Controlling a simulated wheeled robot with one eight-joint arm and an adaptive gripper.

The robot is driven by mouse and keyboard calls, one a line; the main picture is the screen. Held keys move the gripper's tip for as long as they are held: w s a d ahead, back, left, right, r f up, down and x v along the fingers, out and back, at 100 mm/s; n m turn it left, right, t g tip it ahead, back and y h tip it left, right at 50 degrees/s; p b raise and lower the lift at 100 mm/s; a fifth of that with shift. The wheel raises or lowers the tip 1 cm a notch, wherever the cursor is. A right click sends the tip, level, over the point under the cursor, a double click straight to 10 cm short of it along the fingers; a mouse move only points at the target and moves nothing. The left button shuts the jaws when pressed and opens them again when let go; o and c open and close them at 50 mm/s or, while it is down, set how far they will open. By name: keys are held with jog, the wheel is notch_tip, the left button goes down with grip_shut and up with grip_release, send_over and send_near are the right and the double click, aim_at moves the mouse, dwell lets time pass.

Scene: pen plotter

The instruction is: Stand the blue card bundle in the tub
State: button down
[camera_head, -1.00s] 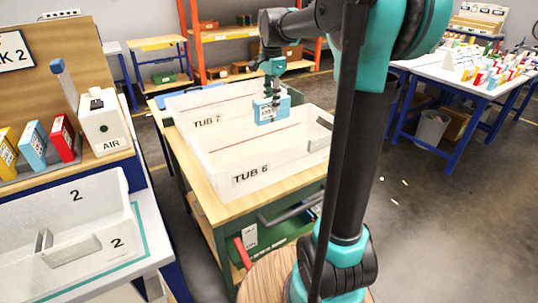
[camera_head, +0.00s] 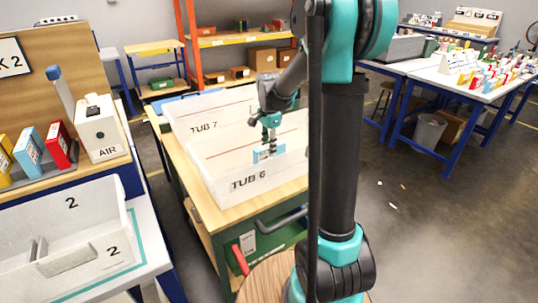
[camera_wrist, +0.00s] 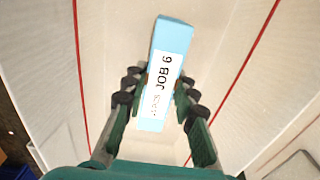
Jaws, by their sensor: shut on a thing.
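The blue card bundle (camera_wrist: 172,42) has a white label reading "JOB 6" and is between my fingers in the wrist view. In the head view the bundle (camera_head: 262,154) is low inside the white tub marked TUB 6 (camera_head: 215,184), partly hidden behind the tub's front wall. My gripper (camera_head: 270,138) is shut on the bundle from above. In the wrist view my gripper (camera_wrist: 157,100) has a finger on each side of it. The tub's pale inside (camera_wrist: 110,60) with red lines surrounds the bundle. I cannot tell whether the bundle touches the tub floor.
TUB 7 (camera_head: 190,112) stands behind TUB 6 on the same wooden-topped bench (camera_head: 270,203). At left, a white tub marked 2 (camera_head: 100,205) and an AIR box (camera_head: 99,128) stand near blue and red bundles. My arm hides the right end of TUB 6.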

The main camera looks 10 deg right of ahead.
jog(key=shift+f, duration=1.6)
jog(key=c, duration=1.2)
grip_release()
jog(key=shift+f, duration=0.1)
notch_tip(320, 180, up, 12)
jog(key=shift+r, duration=0.15)
